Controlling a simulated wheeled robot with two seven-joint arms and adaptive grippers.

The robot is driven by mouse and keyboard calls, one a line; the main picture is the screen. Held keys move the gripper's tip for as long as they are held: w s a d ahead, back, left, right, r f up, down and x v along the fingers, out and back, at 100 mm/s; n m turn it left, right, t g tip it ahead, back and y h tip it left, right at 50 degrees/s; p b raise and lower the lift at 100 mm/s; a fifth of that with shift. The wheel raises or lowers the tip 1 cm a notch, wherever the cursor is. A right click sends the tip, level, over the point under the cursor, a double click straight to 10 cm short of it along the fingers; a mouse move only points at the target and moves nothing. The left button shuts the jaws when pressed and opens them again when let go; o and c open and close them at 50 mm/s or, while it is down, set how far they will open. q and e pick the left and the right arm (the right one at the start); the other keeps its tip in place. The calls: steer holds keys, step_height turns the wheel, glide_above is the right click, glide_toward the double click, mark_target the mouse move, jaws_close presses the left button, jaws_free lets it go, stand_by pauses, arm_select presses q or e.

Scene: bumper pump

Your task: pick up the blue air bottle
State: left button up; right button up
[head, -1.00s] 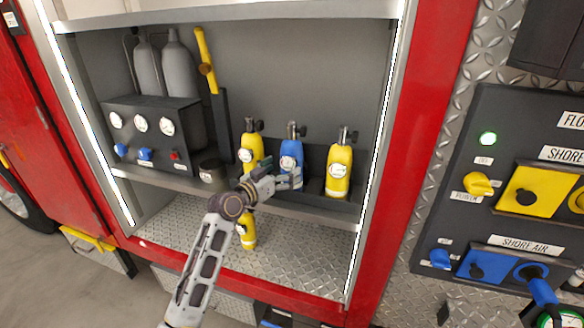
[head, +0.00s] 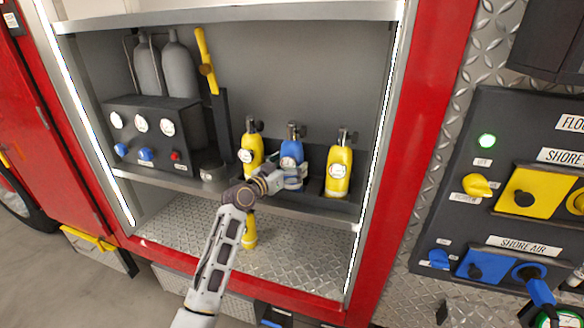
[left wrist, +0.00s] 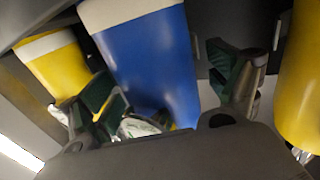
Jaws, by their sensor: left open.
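The blue air bottle (head: 291,150) stands upright in a dark bin on the compartment shelf, between two yellow bottles. My left gripper (head: 292,178) is at its lower front in the head view and hides part of it. In the left wrist view the blue bottle (left wrist: 153,62) fills the middle, and the open fingers of my left gripper (left wrist: 168,100) lie on either side of it. I cannot tell whether the fingers touch it. My right gripper is not in view.
One yellow bottle (head: 251,151) stands close on the left and another (head: 338,170) close on the right. A third yellow bottle (head: 249,232) is on the lower tread-plate floor.

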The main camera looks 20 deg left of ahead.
mark_target(288, 137)
arm_select(q)
steer(key=shift+w+d, duration=0.2)
steer(key=shift+w, duration=0.25)
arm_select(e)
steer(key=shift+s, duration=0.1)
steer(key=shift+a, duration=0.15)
arm_select(q)
steer(key=c, duration=1.9)
steer(key=shift+r, duration=0.15)
jaws_close()
steer(key=shift+r, duration=0.1)
steer(key=shift+r, duration=5)
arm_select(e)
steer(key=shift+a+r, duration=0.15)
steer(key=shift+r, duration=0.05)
arm_select(q)
steer(key=shift+f, duration=0.1)
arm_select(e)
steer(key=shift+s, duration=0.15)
